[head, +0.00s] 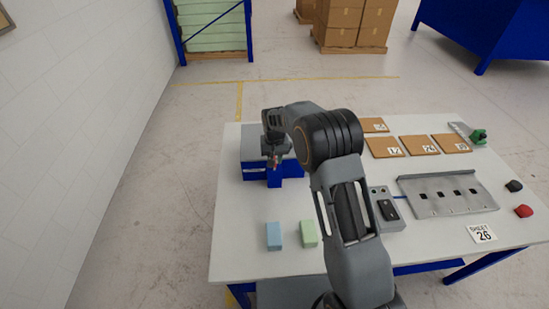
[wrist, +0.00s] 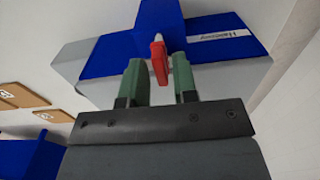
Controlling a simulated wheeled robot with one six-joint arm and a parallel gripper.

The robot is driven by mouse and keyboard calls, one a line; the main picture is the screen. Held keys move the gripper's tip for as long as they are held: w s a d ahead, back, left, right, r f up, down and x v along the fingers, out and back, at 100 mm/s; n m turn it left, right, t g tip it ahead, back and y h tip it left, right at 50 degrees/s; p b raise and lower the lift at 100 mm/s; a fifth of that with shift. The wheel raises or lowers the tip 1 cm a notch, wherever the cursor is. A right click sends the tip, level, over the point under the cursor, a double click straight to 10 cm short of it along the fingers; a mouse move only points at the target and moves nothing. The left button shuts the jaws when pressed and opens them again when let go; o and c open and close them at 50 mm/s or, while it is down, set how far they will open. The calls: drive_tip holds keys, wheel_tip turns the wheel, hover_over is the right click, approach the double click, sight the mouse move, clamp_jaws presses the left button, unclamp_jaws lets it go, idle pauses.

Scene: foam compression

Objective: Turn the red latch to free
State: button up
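The red latch (wrist: 159,62) shows in the wrist view, with a white tip, against a blue and grey fixture (wrist: 112,58) that carries a white label. My gripper (wrist: 159,75) has its two green fingers apart, one on each side of the latch, with narrow gaps beside it. I cannot tell how deep the latch sits between the fingers. In the head view my gripper (head: 274,156) is over the front of the blue and grey fixture (head: 255,172) at the table's back left. There the latch is mostly hidden by my gripper.
The white table (head: 240,215) also holds a blue block (head: 273,236), a green block (head: 308,234), a small grey box (head: 391,222), a slotted metal plate (head: 450,196) and several brown numbered pads (head: 384,147). The table's left front is mostly clear.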

clamp_jaws()
drive_tip(key=m+b, duration=0.2)
drive_tip(key=m, duration=0.1)
drive_tip(key=shift+d+f, duration=0.1)
drive_tip(key=m+b, duration=0.1)
drive_tip(key=m, duration=0.3)
drive_tip(key=shift+d+m+b, duration=0.1)
drive_tip(key=shift+m+b, duration=0.2)
drive_tip(key=m+b, duration=0.1)
drive_tip(key=m, duration=0.4)
drive_tip(key=shift+s+d, duration=0.1)
drive_tip(key=shift+s, duration=0.05)
drive_tip(key=m+b, duration=0.1)
drive_tip(key=m, duration=0.4)
drive_tip(key=shift+s, duration=0.1)
drive_tip(key=shift+m, duration=0.3)
